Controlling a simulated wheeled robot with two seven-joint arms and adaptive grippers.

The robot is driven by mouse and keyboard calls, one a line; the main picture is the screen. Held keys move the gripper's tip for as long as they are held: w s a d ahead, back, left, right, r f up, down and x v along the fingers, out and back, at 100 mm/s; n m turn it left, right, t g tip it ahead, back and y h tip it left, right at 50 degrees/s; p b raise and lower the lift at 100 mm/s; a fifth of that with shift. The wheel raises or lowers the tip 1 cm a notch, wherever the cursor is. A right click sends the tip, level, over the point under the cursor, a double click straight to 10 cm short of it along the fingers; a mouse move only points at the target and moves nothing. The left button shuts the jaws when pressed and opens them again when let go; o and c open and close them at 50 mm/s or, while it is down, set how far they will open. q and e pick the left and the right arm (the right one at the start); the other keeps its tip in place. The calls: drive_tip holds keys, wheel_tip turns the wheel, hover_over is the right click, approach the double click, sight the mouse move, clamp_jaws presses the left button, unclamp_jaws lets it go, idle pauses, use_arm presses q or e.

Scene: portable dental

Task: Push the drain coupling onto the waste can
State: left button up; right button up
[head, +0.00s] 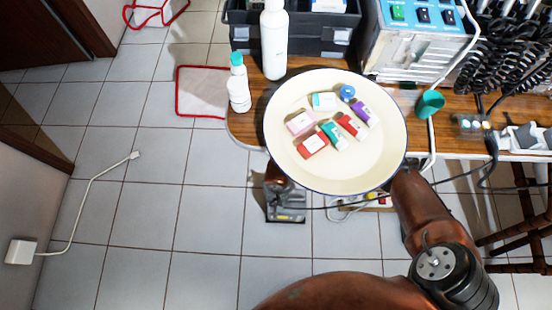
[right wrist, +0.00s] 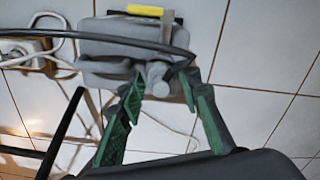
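My right gripper (right wrist: 163,82) shows in the right wrist view, its two green-padded fingers spread apart. A grey fitting (right wrist: 110,65) with a short round stub (right wrist: 158,78) lies beyond the fingertips. The stub appears between the tips, with gaps on both sides. I cannot tell whether this fitting is the drain coupling or part of the waste can. In the head view my right forearm (head: 422,208) runs up behind the cream tray (head: 345,178), which hides what lies under it. My left gripper is not in view.
A black cable (right wrist: 95,35) crosses the fitting; white cables and a socket (right wrist: 20,50) lie left. The tray with small boxes overhangs the wooden table (head: 242,128). A dark grey object (head: 288,207) stands below it. Tiled floor (head: 140,215) is open at left.

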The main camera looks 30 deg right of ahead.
drive_tip(key=shift+o, duration=1.1)
